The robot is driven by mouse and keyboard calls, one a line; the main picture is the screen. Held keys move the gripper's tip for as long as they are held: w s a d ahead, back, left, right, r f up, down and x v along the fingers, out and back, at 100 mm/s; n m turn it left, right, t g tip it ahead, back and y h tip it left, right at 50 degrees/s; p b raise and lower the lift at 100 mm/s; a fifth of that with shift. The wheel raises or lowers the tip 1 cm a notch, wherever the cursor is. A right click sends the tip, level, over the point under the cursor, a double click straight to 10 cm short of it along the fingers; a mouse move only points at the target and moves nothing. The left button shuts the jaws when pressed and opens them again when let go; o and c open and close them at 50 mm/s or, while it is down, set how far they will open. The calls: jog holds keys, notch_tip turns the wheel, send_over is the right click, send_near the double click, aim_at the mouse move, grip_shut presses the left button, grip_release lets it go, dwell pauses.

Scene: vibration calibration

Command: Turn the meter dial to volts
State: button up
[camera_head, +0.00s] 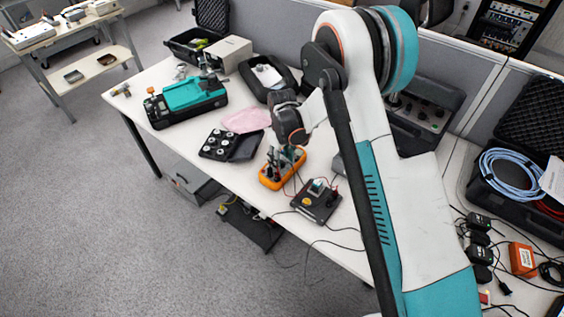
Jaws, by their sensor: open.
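The orange handheld meter (270,183) lies on the white table (188,142) near its front edge. My gripper (282,161) points down from the wrist right over the meter, with its fingers open. The fingers cover the middle of the meter, so the dial and its setting cannot be seen. Whether the fingers touch the dial cannot be told at this size.
Dark leads run from the meter to a small black box (316,204) on its right. An open case with round weights (220,143), a pink cloth (246,119) and a teal instrument (190,96) are to the left.

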jog(key=shift+f, duration=0.55)
jog(key=c, duration=1)
jog(key=shift+o, duration=0.2)
jog(key=m+b, duration=0.2)
jog(key=m, duration=0.1)
jog(key=shift+s+a+m, duration=0.1)
jog(key=shift+m, duration=0.2)
jog(key=shift+a+m+b, duration=0.15)
jog(key=shift+m+b, duration=0.4)
jog(key=shift+m, duration=1.45)
